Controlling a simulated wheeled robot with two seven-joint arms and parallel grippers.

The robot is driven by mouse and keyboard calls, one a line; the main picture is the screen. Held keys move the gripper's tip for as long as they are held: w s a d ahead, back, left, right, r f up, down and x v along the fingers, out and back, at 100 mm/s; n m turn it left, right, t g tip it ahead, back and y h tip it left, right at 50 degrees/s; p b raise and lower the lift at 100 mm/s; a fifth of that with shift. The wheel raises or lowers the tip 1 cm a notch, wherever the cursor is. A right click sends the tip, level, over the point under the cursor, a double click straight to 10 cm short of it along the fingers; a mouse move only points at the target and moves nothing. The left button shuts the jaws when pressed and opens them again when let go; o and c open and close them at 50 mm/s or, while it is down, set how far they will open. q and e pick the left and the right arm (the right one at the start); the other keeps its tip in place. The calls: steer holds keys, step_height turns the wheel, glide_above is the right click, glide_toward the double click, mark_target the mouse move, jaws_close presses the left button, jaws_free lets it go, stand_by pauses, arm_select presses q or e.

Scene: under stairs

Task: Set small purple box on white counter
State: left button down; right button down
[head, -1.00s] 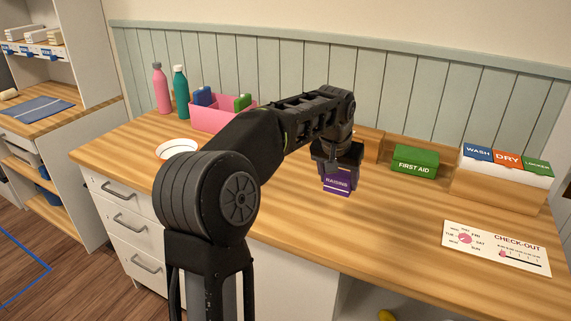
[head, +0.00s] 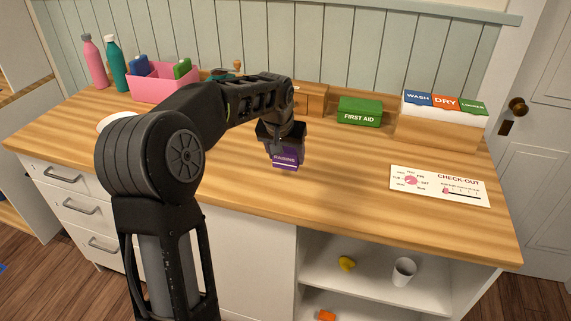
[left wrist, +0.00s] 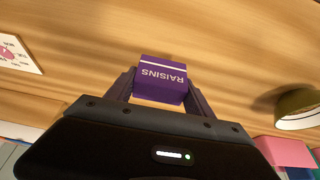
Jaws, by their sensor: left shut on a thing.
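The small purple box (head: 285,159), labelled RAISINS, is held in my left gripper (head: 282,146), near the middle of the wood-topped counter (head: 230,186) with white drawers. In the left wrist view the purple box (left wrist: 161,80) sits between the two fingers of the left gripper (left wrist: 160,88), with its label upside down. The left gripper is shut on it. The box is over the wooden top; whether it touches the surface I cannot tell. My right gripper is not in view.
A green FIRST AID box (head: 360,111), a wash/dry bin box (head: 441,119) and a CHECK-OUT card (head: 440,186) are on the right. A pink bin (head: 160,88), two bottles and a white bowl (head: 117,122) are on the left. Open shelves (head: 375,262) hold a white cup (head: 403,271).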

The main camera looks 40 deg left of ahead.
mark_target(286, 165)
arm_select(q)
step_height(286, 165, down, 3)
steer(key=shift+r, duration=0.1)
steer(key=shift+f, duration=0.45)
steer(key=shift+f, duration=0.1)
steer(key=shift+c, duration=1.9)
jaws_free()
steer(key=v, duration=1.2)
